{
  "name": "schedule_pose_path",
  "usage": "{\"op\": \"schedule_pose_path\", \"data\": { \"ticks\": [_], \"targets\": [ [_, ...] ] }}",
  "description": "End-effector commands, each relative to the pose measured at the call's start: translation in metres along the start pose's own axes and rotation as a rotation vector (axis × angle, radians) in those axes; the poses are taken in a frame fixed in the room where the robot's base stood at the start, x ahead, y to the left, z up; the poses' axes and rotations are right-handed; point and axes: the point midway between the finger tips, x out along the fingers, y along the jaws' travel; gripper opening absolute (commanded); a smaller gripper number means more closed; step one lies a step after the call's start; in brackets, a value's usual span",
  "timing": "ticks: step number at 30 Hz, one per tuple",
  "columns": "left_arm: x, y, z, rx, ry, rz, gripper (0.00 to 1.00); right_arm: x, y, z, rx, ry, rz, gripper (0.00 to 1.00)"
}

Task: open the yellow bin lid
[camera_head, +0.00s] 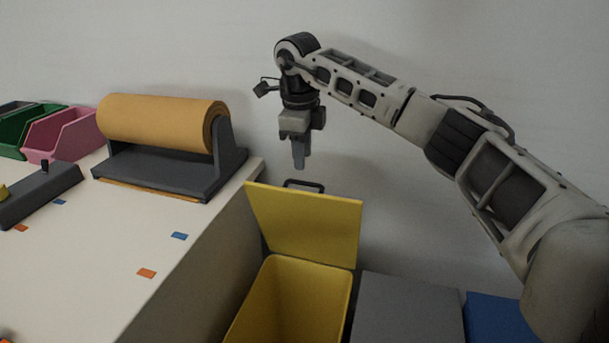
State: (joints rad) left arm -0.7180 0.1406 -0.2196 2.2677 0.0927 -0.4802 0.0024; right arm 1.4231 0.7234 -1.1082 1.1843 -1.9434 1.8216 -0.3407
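The yellow bin (335,322) stands on the floor beside the table's right side, and its inside shows. Its yellow lid (305,222) stands raised at the back of the bin, tilted up near upright, with a dark handle (304,186) at its upper edge. My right gripper (299,165) hangs pointing down, above and behind the lid's upper edge, apart from the handle. Its fingers overlap in this view, so whether they are open or shut cannot be told. My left gripper is not in view.
A grey bin (408,308) and a blue bin (495,318) stand right of the yellow one. The white table (95,255) at left bears a brown paper roll (160,122) on a dark stand, with pink (62,136) and green bins behind. A pale wall closes the back.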

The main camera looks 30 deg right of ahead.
Motion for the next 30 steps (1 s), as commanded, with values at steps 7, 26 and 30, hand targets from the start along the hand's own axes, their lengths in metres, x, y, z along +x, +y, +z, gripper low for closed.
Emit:
{"op": "schedule_pose_path", "data": {
  "ticks": [7, 26, 30],
  "targets": [
    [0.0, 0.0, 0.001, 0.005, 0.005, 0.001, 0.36, 0.044, 0.0, 0.0, 0.0, 0.001, 0.001, 0.32],
    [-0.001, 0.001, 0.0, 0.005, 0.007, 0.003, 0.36, 0.058, 0.0, 0.0, 0.0, 0.0, 0.0, 0.0],
    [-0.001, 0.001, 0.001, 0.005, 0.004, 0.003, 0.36, 0.058, -0.001, 0.0, 0.001, 0.0, 0.0, 0.0]
  ]
}}
